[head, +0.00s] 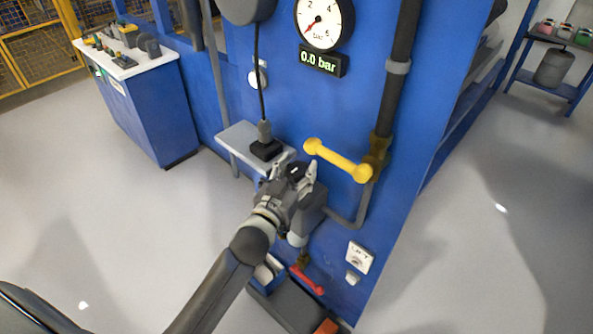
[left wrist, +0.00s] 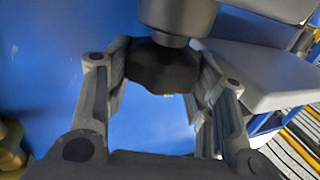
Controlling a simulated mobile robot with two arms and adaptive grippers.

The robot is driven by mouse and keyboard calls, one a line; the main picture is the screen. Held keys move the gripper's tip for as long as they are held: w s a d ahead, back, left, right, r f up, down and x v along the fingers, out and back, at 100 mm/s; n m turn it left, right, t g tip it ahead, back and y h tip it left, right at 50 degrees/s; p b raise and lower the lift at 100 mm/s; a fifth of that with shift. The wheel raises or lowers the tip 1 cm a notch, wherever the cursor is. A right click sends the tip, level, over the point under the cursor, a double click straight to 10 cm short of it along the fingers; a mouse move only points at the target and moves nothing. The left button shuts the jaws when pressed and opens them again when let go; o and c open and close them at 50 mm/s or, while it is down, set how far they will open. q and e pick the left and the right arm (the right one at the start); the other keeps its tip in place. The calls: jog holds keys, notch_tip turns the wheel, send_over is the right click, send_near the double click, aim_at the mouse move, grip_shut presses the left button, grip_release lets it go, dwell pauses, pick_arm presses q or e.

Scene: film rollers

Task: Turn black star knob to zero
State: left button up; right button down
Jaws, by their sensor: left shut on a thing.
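The black star knob (left wrist: 163,68) sits between the two fingers of my left gripper in the left wrist view, below a grey cylindrical body (left wrist: 178,18). My left gripper (head: 296,172) is at the blue panel in the head view, shut on the knob. The fingers and hand hide most of the knob there. The round gauge (head: 320,22) has its red needle at the lower left. The display (head: 322,63) under it reads 0.0 bar. My right gripper is not in view.
A yellow lever (head: 338,161) stands out just right of my left gripper. A small grey shelf (head: 235,138) with a black block (head: 266,149) on it is just left. A red lever (head: 307,280) is lower down. A blue cabinet (head: 140,108) stands at left; floor is free between.

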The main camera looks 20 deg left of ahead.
pick_arm(q)
jog(key=shift+r, duration=0.1)
jog(key=o, duration=0.7)
jog(key=shift+o, duration=0.2)
jog(key=shift+s, duration=0.1)
jog(key=shift+s, duration=0.25)
jog(key=s, duration=1.1)
jog(key=shift+s+a, duration=0.15)
jog(key=shift+a, duration=0.1)
